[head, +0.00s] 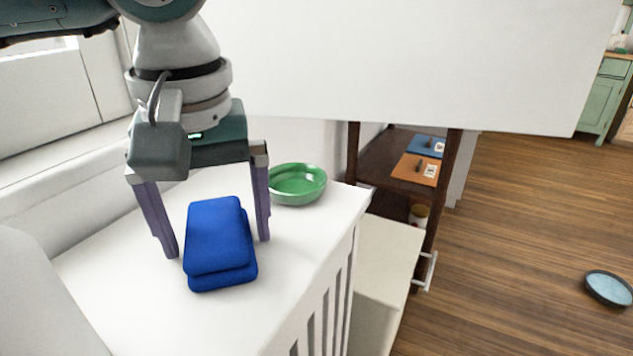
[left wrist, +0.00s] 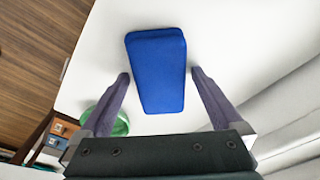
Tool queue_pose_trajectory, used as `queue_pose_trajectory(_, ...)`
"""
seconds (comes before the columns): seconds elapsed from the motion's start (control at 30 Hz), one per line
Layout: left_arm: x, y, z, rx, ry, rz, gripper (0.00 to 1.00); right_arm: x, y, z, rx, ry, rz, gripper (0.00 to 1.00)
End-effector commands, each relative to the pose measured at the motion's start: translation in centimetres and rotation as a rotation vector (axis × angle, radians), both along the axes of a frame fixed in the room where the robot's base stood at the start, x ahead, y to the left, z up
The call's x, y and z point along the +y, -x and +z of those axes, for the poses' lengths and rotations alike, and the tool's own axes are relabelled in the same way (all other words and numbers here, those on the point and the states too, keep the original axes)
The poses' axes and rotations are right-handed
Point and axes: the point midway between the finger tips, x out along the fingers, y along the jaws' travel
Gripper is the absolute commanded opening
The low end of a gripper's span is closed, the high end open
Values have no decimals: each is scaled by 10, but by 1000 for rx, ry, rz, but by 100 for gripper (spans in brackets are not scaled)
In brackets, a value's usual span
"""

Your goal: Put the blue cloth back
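The folded blue cloth (head: 219,240) lies on the white slatted cabinet top (head: 160,300) in the head view. In the left wrist view the cloth (left wrist: 156,70) lies ahead of the fingers. My left gripper (head: 217,250) is open, with one finger on each side of the cloth. In the left wrist view the left gripper (left wrist: 158,78) shows gaps between both fingers and the cloth. Whether the fingertips touch the cabinet top cannot be told. My right gripper is in neither view.
A green bowl (head: 297,184) stands on the cabinet top just right of the left gripper. A dark shelf unit (head: 385,165) with small items stands beyond the cabinet. A round blue dish (head: 608,288) lies on the wooden floor at the right. A large white panel crosses the upper middle.

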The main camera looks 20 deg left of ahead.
Motion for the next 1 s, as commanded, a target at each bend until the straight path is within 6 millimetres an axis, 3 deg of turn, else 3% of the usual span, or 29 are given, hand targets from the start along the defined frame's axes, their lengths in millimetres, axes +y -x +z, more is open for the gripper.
queue_pose_trajectory(0.27, 0, 0, 9, -1, 0, 0, 100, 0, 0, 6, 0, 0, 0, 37)
queue_pose_trajectory(0.7, -8, 8, 101, -4, 0, 0, 100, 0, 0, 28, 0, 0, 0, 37)
queue_pose_trajectory(1.0, -10, 11, 123, 0, 0, -1, 100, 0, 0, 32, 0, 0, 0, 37)
